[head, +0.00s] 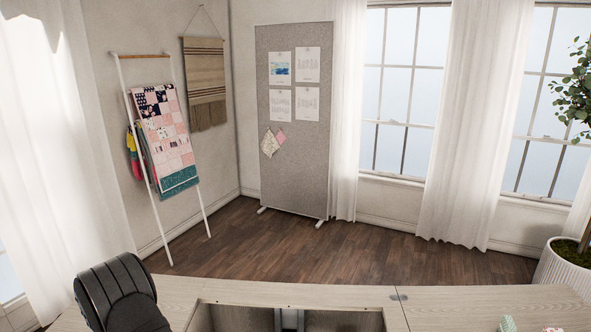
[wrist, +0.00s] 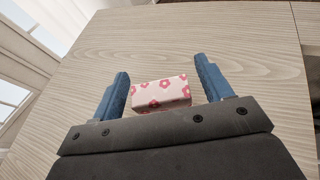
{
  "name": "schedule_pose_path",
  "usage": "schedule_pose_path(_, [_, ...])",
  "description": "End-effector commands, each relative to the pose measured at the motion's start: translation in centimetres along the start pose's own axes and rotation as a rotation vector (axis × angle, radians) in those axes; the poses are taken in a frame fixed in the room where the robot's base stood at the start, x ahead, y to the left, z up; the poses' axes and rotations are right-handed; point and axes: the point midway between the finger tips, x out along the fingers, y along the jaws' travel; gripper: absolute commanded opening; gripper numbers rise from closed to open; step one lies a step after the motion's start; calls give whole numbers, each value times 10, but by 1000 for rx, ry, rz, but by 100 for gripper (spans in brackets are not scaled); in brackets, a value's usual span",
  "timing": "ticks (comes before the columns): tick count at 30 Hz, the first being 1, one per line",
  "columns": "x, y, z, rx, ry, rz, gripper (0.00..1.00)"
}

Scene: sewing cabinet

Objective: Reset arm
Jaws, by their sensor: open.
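My gripper (wrist: 161,68) shows in the wrist view with its two blue fingers spread apart. It is open. A small pink box with darker pink flowers (wrist: 160,93) lies on the pale wood tabletop (wrist: 200,30), in the space between the fingers. The box's near side is partly hidden by the gripper's dark body. I cannot tell if either finger touches the box.
In the head view, the pale wood cabinet top (head: 260,289) has a recessed opening in its middle. A green patterned item (head: 507,324) is at the lower right edge. A potted plant (head: 565,272) stands far right.

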Motion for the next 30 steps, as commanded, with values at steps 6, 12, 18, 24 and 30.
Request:
schedule_pose_path(6, [-11, 0, 33, 2, -3, 1, 72])
schedule_pose_path(12, [-23, -29, 52, 0, 0, -3, 72])
schedule_pose_path(18, [-36, -63, 69, 2, 0, -2, 72])
schedule_pose_path(24, [-48, -97, 87, 0, -1, -3, 72])
schedule_pose_path(30, [-52, -133, 96, 11, 1, -28, 72])
